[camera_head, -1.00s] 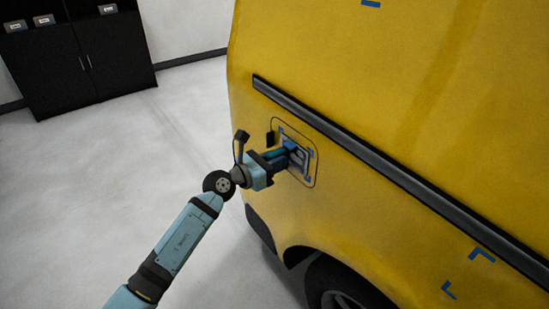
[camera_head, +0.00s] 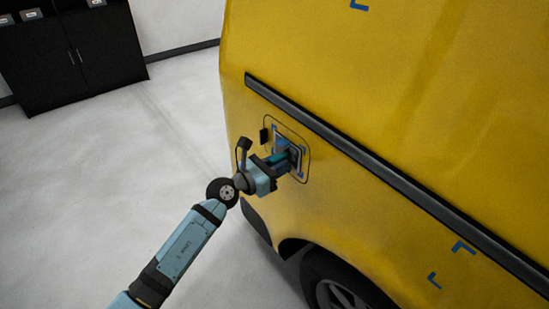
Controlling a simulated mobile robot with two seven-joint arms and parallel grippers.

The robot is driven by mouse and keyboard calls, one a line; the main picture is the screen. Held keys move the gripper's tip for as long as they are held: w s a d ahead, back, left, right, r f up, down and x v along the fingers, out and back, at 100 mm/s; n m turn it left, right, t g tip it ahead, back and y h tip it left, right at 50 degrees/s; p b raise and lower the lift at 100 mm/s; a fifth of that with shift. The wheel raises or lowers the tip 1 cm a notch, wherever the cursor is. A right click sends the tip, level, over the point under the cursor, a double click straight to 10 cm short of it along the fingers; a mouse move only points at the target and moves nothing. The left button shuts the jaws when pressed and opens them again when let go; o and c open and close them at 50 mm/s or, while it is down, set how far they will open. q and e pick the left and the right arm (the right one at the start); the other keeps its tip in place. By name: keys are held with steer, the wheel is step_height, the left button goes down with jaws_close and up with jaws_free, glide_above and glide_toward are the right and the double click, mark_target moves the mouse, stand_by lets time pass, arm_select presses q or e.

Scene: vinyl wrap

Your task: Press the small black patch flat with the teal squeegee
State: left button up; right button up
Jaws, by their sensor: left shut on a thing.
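My left gripper (camera_head: 275,165) comes in from the left and is shut on the teal squeegee (camera_head: 279,157), of which only a small part shows. The squeegee is up against the patch area on the yellow van's side (camera_head: 350,190), inside a rounded outlined panel. A small dark patch (camera_head: 295,152) with a pale edge shows behind the gripper, with blue corner marks around it. The gripper covers much of the patch, so I cannot tell how flat it lies or whether the squeegee touches it. My right gripper is not in view.
A black trim strip (camera_head: 360,157) runs along the van above the panel. A wheel (camera_head: 340,290) is below. More blue corner marks (camera_head: 463,247) are at lower right. A black cabinet (camera_head: 75,55) stands at the back left. The grey floor at left is clear.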

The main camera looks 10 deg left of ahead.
arm_select(q)
steer(key=shift+d, duration=0.15)
steer(key=shift+s, duration=0.1)
steer(key=shift+s+d+r+p, duration=0.1)
steer(key=shift+s+d+p, duration=0.3)
steer(key=shift+d+p, duration=0.2)
steer(key=shift+s+d, duration=0.15)
steer(key=shift+d, duration=0.05)
steer(key=shift+s, duration=0.1)
steer(key=shift+d, duration=0.1)
